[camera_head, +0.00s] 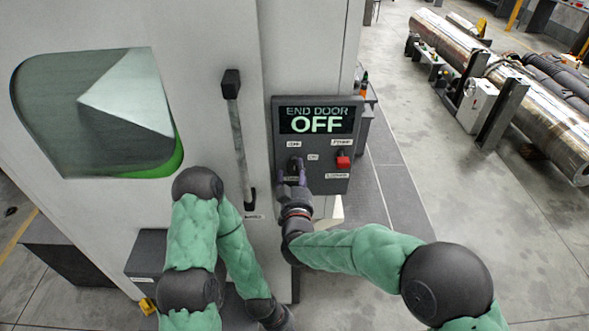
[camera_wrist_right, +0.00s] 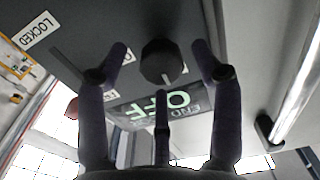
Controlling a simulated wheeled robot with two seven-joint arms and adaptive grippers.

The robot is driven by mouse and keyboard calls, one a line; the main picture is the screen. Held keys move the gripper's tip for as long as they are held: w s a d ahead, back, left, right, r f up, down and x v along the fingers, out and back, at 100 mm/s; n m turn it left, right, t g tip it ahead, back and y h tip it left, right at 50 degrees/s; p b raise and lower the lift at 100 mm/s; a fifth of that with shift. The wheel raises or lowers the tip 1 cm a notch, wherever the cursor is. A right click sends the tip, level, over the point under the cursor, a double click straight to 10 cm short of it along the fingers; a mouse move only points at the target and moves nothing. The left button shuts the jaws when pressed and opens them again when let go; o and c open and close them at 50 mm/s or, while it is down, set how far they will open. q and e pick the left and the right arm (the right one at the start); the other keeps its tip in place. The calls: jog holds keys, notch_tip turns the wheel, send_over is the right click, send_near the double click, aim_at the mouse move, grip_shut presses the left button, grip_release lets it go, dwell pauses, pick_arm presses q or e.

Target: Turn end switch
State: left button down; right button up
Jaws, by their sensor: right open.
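A dark control panel (camera_head: 312,187) is on the grey machine front, with a lit display (camera_head: 317,120) reading END DOOR OFF. A dark round switch knob (camera_head: 294,162) sits on its left side below the display. My right gripper (camera_head: 292,178) is in front of this knob, fingers open. In the right wrist view the knob (camera_wrist_right: 161,62) lies between the two spread fingertips of the gripper (camera_wrist_right: 161,58), with visible gaps on both sides; a third finger shows below it. My left arm is folded low in front of the machine; its wrist reaches the bottom edge and its fingers do not show.
A red switch (camera_head: 343,161) is on the panel right of the knob. A vertical door handle (camera_head: 239,140) stands left of the panel. A window (camera_head: 98,115) is at far left. Long metal cylinders (camera_head: 530,118) lie at the right. The floor between is free.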

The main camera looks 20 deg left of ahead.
jog(key=shift+x, duration=1)
jog(key=c, duration=1.1)
jog(key=shift+c, duration=0.2)
